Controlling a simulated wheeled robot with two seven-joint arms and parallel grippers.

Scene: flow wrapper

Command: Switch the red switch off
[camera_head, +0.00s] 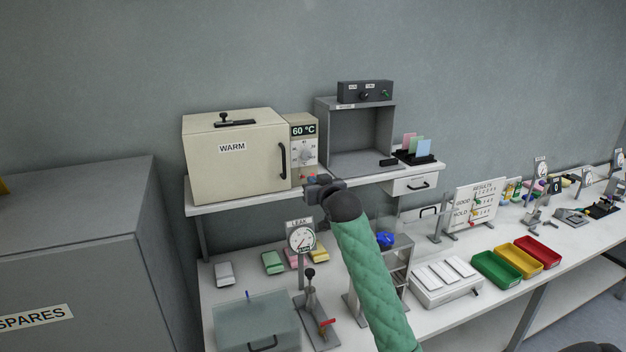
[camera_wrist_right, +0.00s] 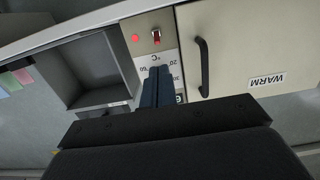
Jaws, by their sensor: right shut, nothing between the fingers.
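My left gripper is in neither view.
The cream WARM oven (camera_head: 235,172) with a black handle (camera_head: 282,160) stands left of the panel. A grey open box (camera_head: 358,133) stands right of it. The shelf edge (camera_head: 240,198) runs below. A LEAK gauge (camera_head: 301,239) stands on the bench under my arm.

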